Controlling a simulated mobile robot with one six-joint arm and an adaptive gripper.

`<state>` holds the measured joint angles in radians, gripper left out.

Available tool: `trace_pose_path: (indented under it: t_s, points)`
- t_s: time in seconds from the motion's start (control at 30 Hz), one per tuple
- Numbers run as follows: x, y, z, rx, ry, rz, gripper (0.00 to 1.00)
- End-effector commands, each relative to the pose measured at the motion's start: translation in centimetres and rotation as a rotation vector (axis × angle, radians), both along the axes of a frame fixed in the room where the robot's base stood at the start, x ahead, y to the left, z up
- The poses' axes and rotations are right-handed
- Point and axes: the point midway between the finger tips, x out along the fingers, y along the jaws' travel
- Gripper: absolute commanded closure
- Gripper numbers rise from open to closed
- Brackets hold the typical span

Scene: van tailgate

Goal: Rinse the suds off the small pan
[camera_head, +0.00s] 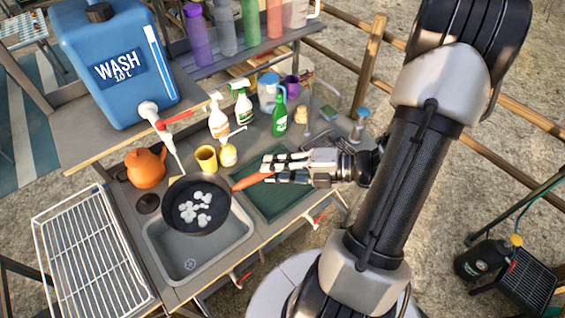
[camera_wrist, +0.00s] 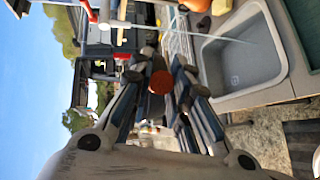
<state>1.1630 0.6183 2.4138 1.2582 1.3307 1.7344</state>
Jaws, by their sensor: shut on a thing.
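The small pan (camera_head: 177,222) is dark and round, with several white clumps of suds (camera_head: 203,199) on its inner face. It is over the back left part of the sink (camera_head: 212,252). My gripper (camera_head: 268,170) is shut on the pan's orange handle (camera_head: 250,181), whose end shows in the wrist view (camera_wrist: 160,82). The blue wash water container (camera_head: 112,60) has a white tap with a red lever (camera_head: 178,117). A thin pale stream (camera_head: 175,152) comes down from the tap to the pan's back rim. I cannot tell whether it meets the suds.
A white wire rack (camera_head: 95,255) stands left of the sink. An orange kettle (camera_head: 146,167), a yellow cup (camera_head: 206,158) and spray bottles (camera_head: 218,118) stand behind. A green board (camera_head: 270,203) lies right of the sink. The sink's front part is clear.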

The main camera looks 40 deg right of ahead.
Motion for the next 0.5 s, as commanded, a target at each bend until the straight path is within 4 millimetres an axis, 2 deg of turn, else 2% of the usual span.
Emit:
trace_pose_path:
  t_s: [0.5]
  points:
    - [5.0, -0.5, -1.2, -0.001, -0.003, 0.002, 1.00]
